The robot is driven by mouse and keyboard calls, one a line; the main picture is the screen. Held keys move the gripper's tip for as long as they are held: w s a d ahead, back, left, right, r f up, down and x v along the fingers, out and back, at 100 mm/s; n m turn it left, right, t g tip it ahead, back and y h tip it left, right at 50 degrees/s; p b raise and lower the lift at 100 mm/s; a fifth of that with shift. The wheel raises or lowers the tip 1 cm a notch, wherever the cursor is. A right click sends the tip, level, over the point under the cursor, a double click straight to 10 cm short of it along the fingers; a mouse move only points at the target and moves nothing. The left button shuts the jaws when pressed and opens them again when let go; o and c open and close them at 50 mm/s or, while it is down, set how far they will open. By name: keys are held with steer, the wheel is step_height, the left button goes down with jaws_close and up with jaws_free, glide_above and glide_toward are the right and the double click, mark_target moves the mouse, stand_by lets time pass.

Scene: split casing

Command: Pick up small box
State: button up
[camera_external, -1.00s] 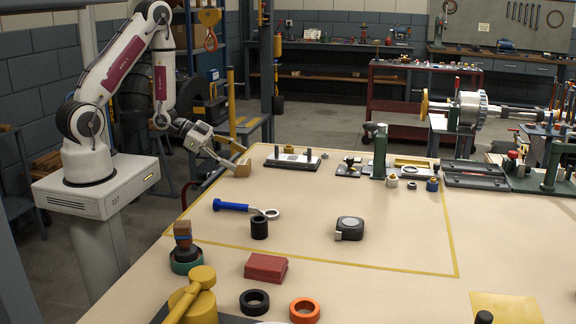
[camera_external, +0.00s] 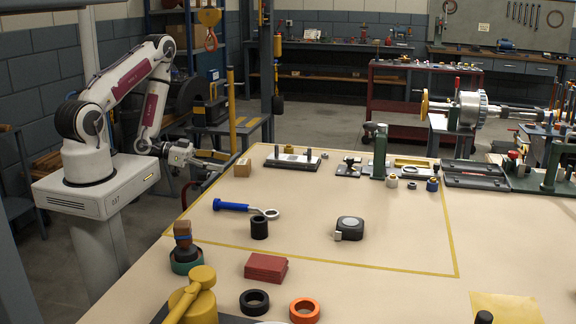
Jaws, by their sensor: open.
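The small box (camera_external: 243,168) is a tan cardboard cube. It sits on the table (camera_external: 330,200) near the far left corner of the yellow outline. My gripper (camera_external: 222,162) is to the left of the box, at the table's left edge, with its fingers pointing right toward it. The fingers are open and hold nothing. A small gap seems to lie between the fingertips and the box, though its size is hard to judge at this scale.
A plate with upright pins (camera_external: 292,160) lies right of the box. A blue-handled eye bolt (camera_external: 232,206), a black ring (camera_external: 259,228) and a tape measure (camera_external: 350,228) lie nearer the front. The table between them is clear.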

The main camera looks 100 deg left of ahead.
mark_target(236, 162)
steer(key=shift+w, duration=0.15)
steer(key=shift+x, duration=1.05)
steer(key=shift+w+a, duration=0.1)
steer(key=shift+a+x, duration=0.1)
steer(key=shift+x, duration=0.65)
steer(key=shift+a+x, duration=0.15)
steer(key=shift+x, duration=1.65)
steer(key=shift+a+r, duration=0.1)
steer(key=shift+r, duration=0.05)
steer(key=c, duration=1.4)
